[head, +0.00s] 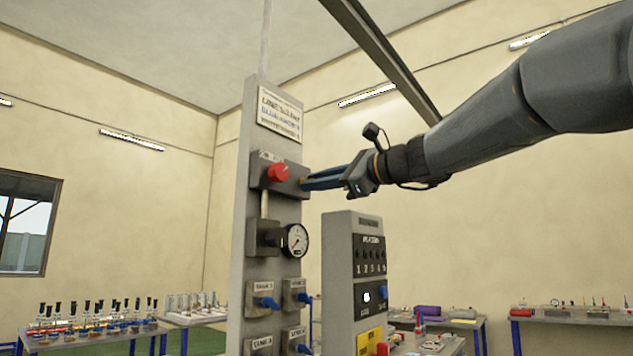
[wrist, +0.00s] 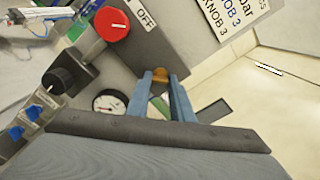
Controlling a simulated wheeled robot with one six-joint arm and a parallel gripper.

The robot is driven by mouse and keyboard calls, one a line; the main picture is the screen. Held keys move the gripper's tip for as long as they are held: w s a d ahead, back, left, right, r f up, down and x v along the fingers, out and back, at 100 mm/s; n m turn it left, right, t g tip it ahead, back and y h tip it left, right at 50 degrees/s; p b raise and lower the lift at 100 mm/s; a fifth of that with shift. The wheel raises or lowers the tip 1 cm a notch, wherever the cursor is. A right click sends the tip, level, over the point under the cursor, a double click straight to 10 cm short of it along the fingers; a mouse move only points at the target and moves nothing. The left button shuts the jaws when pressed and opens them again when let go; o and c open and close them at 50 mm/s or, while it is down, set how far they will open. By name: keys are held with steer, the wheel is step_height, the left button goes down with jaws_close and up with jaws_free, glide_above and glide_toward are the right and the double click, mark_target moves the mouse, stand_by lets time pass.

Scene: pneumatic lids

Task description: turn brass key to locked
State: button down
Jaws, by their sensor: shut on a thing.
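The brass key (wrist: 159,76) sits on the grey panel block, on the side by the red knob (wrist: 112,23). In the head view only a small brass spot of the key (head: 302,181) shows at the block's right end. My gripper (head: 307,184) reaches in from the right, its blue fingers at that spot. In the wrist view my gripper (wrist: 160,84) has one blue finger on each side of the key and is shut on it. The fingers hide part of the key, and I cannot tell which position it points to.
The red knob (head: 278,173) is close left of my fingers, beside an OFF label (wrist: 146,17). A pressure gauge (head: 295,241) and blue-handled valves (head: 265,302) are below on the column (head: 250,210). A control box (head: 341,270) stands lower right. Open air lies right of the column.

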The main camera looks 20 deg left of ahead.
steer(key=c, duration=1.6)
jaws_free()
steer(key=shift+o, duration=0.2)
steer(key=b+v, duration=0.2)
steer(key=v, duration=0.5)
steer(key=shift+d+b, duration=0.35)
steer(key=shift+s, duration=0.1)
